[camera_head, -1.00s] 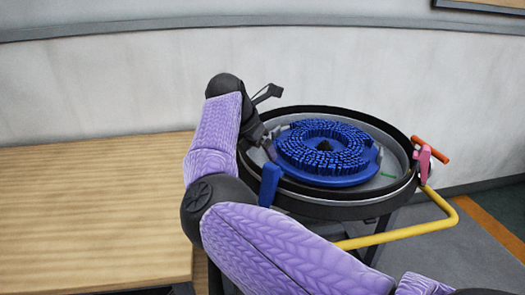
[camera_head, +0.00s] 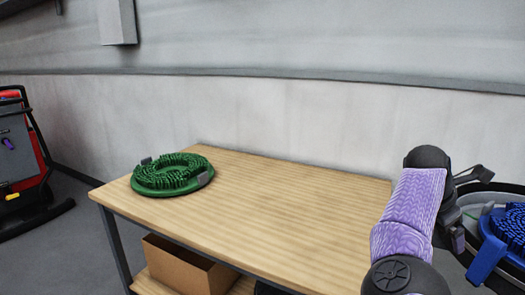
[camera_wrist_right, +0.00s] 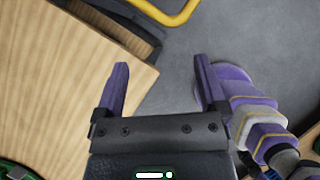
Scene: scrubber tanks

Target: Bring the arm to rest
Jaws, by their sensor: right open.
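My right arm rises at the right of the head view, and its gripper (camera_head: 458,240) hangs pointing down between the table and the round tank. In the right wrist view the two purple fingers of the right gripper (camera_wrist_right: 161,68) are apart with nothing between them, above grey floor. The arm partly hides the tank (camera_head: 470,198) in the head view. My left gripper is not in view.
A wooden table (camera_head: 290,205) bears a green round brush (camera_head: 172,174) at its left end; its right part is bare. A blue brush (camera_head: 512,225) sits in the tank. A cardboard box (camera_head: 185,268) is under the table. A red and black machine (camera_head: 20,150) stands far left.

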